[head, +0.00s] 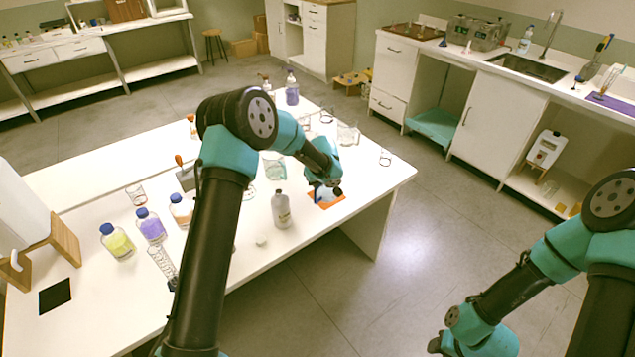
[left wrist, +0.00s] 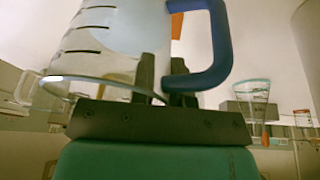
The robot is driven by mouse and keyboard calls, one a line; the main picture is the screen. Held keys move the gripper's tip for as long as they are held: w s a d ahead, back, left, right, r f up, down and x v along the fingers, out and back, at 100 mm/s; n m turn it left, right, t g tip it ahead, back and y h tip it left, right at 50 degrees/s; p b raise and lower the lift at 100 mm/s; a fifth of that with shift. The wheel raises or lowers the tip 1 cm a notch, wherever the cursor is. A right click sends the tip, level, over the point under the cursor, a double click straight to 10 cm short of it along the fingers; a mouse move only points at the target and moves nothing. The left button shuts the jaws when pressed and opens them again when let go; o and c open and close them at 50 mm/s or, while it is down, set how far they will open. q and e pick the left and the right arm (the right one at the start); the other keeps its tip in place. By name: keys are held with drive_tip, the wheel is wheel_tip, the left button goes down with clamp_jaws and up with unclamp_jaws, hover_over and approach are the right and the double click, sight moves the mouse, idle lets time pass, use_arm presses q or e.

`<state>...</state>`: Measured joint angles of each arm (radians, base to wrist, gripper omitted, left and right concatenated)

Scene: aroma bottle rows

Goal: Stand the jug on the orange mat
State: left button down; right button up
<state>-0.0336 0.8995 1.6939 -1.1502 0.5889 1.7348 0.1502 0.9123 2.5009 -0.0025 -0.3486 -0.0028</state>
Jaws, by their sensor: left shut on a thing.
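The jug (left wrist: 120,40) is clear with dark graduation marks and a blue handle (left wrist: 222,45). It fills the upper left of the left wrist view. My left gripper (left wrist: 168,75) is shut on the jug, between its body and handle. In the head view my left gripper (head: 325,186) is over the orange mat (head: 329,201), and my wrist hides most of the jug. The orange mat (left wrist: 177,25) shows as a strip behind the jug in the wrist view. I cannot tell whether the jug touches the mat. My right gripper's fingers are outside the head view.
A grey-white bottle (head: 281,210) stands just left of the mat. Glass beakers (head: 347,133) stand behind it. Capped bottles with yellow (head: 117,243) and purple (head: 151,227) liquid stand on the left. The table's right edge (head: 385,198) is close to the mat.

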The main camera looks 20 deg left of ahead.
use_arm(q)
drive_tip(key=c, duration=1.1)
unclamp_jaws()
drive_tip(key=v, duration=1.2)
